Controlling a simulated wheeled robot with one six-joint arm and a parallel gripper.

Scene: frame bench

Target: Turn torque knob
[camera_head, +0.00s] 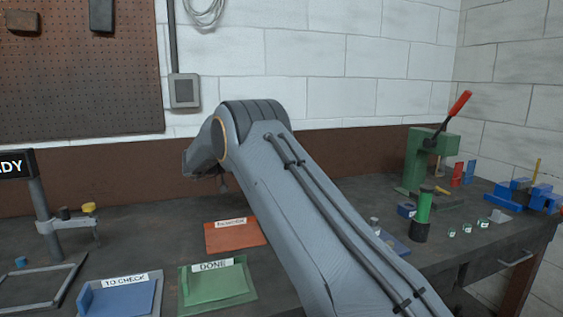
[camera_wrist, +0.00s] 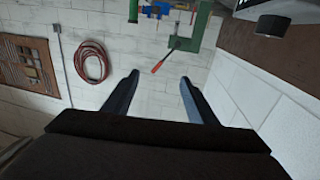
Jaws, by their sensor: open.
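My gripper (camera_wrist: 158,88) is open and empty in the wrist view, its two dark fingers spread apart. A short black cylinder (camera_wrist: 272,26) with a pale ring stands out at the top right of the wrist view, clear of the fingers; I cannot tell if it is the torque knob. In the head view, a grey post stand (camera_head: 46,215) at the left carries a yellow knob (camera_head: 88,207) and a READY display (camera_head: 12,164). I cannot tell which of these is the torque knob. My arm hides the middle of the bench.
A green press (camera_head: 416,160) with a red-tipped lever (camera_head: 459,103) stands at the right. Blue TO CHECK (camera_head: 128,299), green DONE (camera_head: 214,285) and orange (camera_head: 229,236) trays lie on the bench. A green-and-black cylinder (camera_head: 422,218) stands right of my arm. A frame (camera_head: 40,303) lies at left.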

